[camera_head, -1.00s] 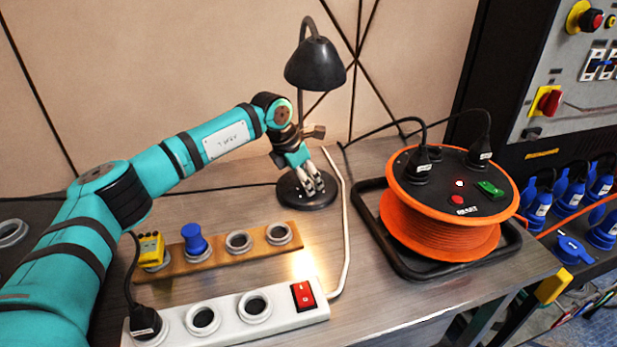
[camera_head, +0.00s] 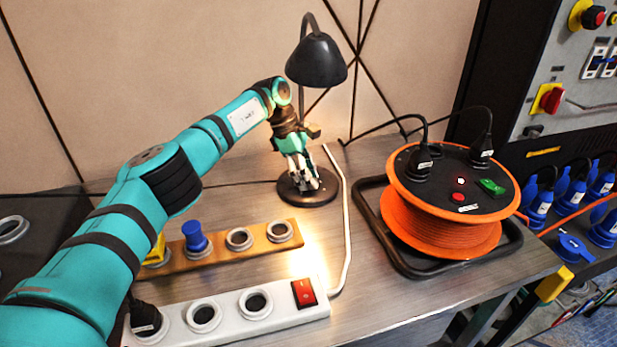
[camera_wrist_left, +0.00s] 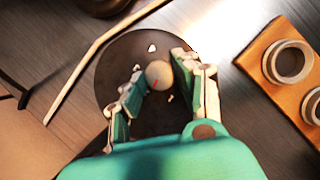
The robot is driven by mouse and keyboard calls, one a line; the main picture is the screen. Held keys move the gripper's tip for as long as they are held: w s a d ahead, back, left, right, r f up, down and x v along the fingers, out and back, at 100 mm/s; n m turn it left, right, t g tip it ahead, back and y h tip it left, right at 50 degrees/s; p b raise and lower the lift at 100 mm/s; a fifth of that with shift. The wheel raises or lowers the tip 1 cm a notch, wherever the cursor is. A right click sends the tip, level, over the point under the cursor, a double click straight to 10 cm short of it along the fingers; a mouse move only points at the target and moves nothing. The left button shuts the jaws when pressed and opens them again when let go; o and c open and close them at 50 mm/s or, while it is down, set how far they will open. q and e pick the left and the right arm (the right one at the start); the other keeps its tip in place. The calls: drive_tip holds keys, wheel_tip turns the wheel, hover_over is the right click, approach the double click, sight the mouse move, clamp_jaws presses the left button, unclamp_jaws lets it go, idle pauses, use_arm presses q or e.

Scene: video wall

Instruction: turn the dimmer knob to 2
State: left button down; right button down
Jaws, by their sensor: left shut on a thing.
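The black desk lamp (camera_head: 315,62) stands at the back of the bench, its round dark base (camera_head: 325,197) flat on the top. My left gripper (camera_head: 305,184) points down at this base. In the left wrist view the dimmer knob (camera_wrist_left: 158,74) is a small pale round knob on the dark base, with a short red mark on its near side. White marks lie around it, too small to read. The fingers of my left gripper (camera_wrist_left: 160,73) are shut on the knob, one on each side. In the head view the fingers hide the knob. My right gripper is not in view.
A wooden socket strip (camera_head: 215,258) with a blue plug (camera_head: 194,237) and a white power strip (camera_head: 230,322) with a red switch lie in front. An orange cable reel (camera_head: 440,222) stands to the right. A white cord (camera_head: 346,225) runs beside the lamp base.

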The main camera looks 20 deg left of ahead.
use_arm(q)
drive_tip(key=shift+m, duration=0.4)
drive_tip(key=c, duration=0.9)
unclamp_jaws()
drive_tip(key=shift+c, duration=0.2)
drive_tip(key=v, duration=0.7)
drive_tip(key=shift+r, duration=0.3)
drive_tip(key=shift+w+a, duration=0.1)
drive_tip(key=shift+a, duration=0.05)
